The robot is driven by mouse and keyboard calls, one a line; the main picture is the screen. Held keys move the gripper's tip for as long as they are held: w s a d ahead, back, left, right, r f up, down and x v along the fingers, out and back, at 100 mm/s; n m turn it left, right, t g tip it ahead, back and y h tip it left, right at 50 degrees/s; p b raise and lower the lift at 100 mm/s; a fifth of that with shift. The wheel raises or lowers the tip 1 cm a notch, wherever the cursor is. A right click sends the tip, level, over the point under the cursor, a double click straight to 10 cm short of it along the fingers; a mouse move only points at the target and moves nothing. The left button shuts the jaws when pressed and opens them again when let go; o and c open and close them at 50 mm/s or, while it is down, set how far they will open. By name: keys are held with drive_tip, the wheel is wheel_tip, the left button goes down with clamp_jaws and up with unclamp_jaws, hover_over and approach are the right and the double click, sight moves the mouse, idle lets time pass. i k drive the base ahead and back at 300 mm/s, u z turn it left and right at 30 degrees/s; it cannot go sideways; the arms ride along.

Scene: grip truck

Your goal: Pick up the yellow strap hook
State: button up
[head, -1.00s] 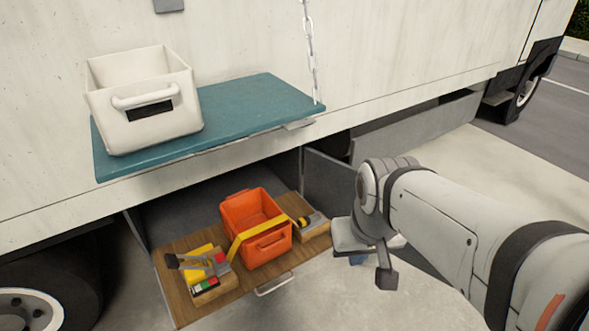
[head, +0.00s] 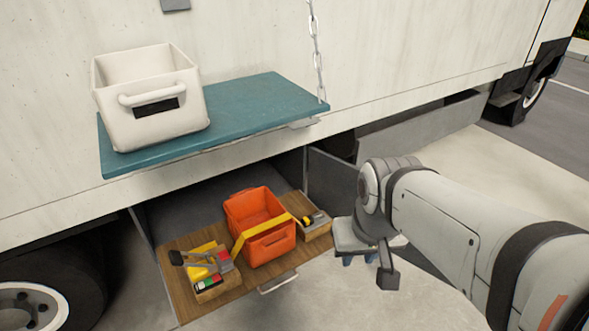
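A yellow strap (head: 262,230) runs slantwise across the front of an orange bin (head: 273,245) in an open wooden drawer below the truck body. A small yellow and black piece (head: 308,220) lies with a grey part in a wooden box at the drawer's right; I cannot tell if it is the strap's hook. More yellow pieces (head: 200,262) lie in the box at left. My gripper (head: 359,260) hangs to the right of the drawer, apart from everything. Its two blue tips look spread with nothing between them.
A teal shelf (head: 262,105) sticks out above the drawer and carries a white bin (head: 150,122). A chain (head: 316,50) hangs at its right corner. The drawer has a handle (head: 278,283) in front. A wheel (head: 45,300) is at lower left. Pavement in front is clear.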

sight(308, 221)
drive_tip(key=u, duration=3.4)
drive_tip(key=k, duration=1.7)
drive_tip(key=z, duration=1.95)
drive_tip(key=i, duration=1)
